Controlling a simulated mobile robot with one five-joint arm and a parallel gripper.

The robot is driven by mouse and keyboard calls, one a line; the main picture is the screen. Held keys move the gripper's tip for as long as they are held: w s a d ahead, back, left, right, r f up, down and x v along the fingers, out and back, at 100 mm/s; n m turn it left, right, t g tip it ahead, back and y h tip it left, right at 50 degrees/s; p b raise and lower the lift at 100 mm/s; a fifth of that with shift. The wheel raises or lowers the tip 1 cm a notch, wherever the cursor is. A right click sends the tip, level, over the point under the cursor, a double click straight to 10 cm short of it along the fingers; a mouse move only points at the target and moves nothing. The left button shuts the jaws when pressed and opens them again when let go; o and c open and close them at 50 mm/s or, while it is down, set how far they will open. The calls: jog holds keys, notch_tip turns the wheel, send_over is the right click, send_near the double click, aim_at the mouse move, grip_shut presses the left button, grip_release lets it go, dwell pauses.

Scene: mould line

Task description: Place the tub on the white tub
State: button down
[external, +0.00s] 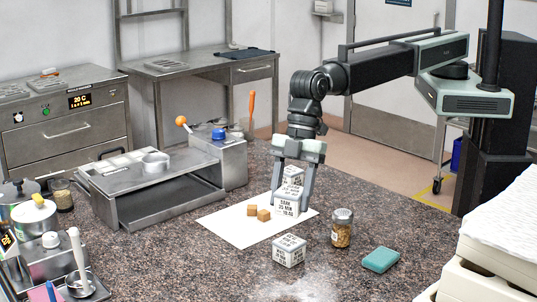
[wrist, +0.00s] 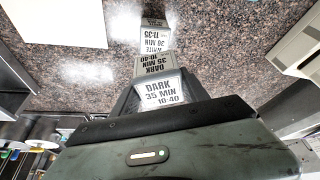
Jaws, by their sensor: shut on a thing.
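My gripper (external: 290,208) is shut on the tub (external: 287,207), a pale box labelled "DARK 35 MIN 10:40". Its fingers straddle the box over the paper sheet. Another labelled face shows between the fingers just above; I cannot tell whether it belongs to the same tub. In the wrist view the tub (wrist: 160,92) shows large and close. The white tub (external: 290,250) stands on the counter nearer the external camera, clear of the gripper. Its label reads "WHITE 30 MIN 11:35" in the wrist view (wrist: 155,40). Whether the held tub touches anything below is unclear.
A jar (external: 342,228) and a teal sponge (external: 381,260) stand to the right of the white tub. A metal machine (external: 150,190) stands at left. The front counter is mostly clear.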

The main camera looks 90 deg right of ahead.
aim_at(287, 244)
notch_tip(287, 244, down, 8)
jog(key=b, duration=0.6)
jog(key=shift+r, duration=0.35)
jog(key=shift+f, duration=0.2)
jog(key=c, duration=0.6)
grip_release()
jog(key=p+v, duration=1.1)
jog(key=v, duration=0.1)
jog(key=shift+d+r, duration=0.1)
jog(key=shift+r, duration=0.05)
